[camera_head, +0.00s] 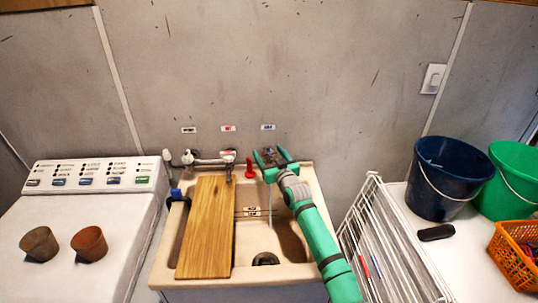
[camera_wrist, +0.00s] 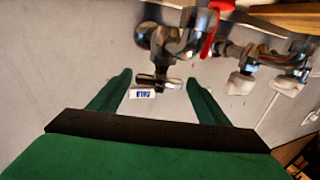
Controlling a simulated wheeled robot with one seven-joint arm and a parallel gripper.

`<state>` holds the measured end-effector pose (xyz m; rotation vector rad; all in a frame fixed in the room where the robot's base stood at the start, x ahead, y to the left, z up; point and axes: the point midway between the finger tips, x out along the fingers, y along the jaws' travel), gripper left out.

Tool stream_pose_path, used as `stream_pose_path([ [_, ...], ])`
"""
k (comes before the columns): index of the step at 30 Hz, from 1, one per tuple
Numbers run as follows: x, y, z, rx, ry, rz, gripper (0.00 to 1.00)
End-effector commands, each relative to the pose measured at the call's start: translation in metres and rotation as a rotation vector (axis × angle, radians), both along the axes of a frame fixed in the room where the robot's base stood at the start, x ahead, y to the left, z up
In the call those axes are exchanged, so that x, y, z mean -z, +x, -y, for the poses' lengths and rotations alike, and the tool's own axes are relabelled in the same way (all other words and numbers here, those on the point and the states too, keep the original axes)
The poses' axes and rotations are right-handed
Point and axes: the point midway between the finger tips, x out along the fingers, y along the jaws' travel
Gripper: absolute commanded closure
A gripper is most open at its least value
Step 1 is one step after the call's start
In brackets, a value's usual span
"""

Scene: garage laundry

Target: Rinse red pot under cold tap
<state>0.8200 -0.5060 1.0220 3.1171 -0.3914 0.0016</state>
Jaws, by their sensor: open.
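The red pot (camera_head: 89,243) stands upright on the white washing machine at the left, beside a browner pot (camera_head: 39,243). My gripper (camera_head: 272,160) is open at the right-hand tap above the sink (camera_head: 300,185), under a blue-marked label (camera_head: 268,127). In the wrist view, my gripper's fingers (camera_wrist: 158,80) stand either side of that tap's cross handle (camera_wrist: 158,82); contact is not clear. A thin pale line like running water (camera_head: 270,212) falls below my gripper into the basin. My gripper partly hides this tap in the head view.
A wooden board (camera_head: 206,230) covers the sink's left part. A red lever (camera_head: 249,168) and another tap (camera_head: 228,157) are left of my gripper. Right of the sink are a white wire rack (camera_head: 385,250), a dark blue bucket (camera_head: 445,180), a green bucket (camera_head: 512,180) and an orange basket (camera_head: 515,255).

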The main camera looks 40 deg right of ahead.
Motion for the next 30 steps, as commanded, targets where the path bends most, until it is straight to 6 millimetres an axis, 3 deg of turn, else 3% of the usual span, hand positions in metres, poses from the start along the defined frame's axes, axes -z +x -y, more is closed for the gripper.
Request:
stream_pose_path([
  [8,0.001,-0.017,-0.003,0.002,0.002,0.000,0.30],
  [21,0.000,-0.087,-0.021,0.002,0.002,0.001,0.30],
  [30,0.000,-0.105,-0.027,-0.001,0.000,0.001,0.30],
])
